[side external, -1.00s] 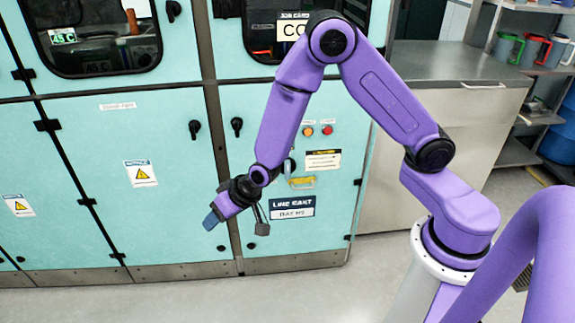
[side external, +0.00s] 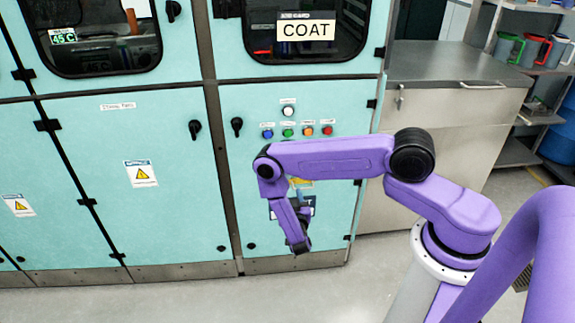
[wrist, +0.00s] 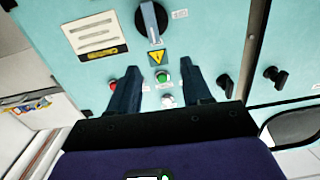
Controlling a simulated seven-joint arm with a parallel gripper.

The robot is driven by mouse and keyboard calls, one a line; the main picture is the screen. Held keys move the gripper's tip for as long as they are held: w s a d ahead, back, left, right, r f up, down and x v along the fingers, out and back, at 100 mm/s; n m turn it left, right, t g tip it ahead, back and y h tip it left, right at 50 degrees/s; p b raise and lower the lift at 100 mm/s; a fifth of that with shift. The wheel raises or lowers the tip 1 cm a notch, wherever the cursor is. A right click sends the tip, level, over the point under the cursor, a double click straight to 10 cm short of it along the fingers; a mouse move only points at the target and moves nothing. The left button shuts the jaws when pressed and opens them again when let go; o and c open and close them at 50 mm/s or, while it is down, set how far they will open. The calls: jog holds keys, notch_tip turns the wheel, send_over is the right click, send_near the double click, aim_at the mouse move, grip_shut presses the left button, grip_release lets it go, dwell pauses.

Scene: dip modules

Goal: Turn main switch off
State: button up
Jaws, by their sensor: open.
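The main switch (wrist: 151,20) is a large rotary switch with a grey handle on a dark round base, at the top of the wrist view. Its handle lies roughly upright in that picture, slightly tilted, and the top is cut off by the frame. In the side view my arm hides the switch. My gripper (wrist: 162,72) is open and empty, with its two dark fingers spread below the switch in the wrist view and apart from it. In the side view my gripper (side external: 299,245) hangs low in front of the teal cabinet (side external: 235,215).
In the wrist view, a green button (wrist: 161,76) and a white button (wrist: 168,101) show between the fingers, with a red button (wrist: 113,86) by the left finger. A yellow warning triangle (wrist: 157,57) sits by the switch. Black door handles (wrist: 272,76) stick out at right.

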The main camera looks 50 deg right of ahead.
jog(key=shift+h, duration=0.3)
jog(key=x, duration=1.7)
jog(key=shift+s+d, duration=0.25)
jog(key=shift+d, duration=0.2)
jog(key=shift+c, duration=0.3)
grip_shut()
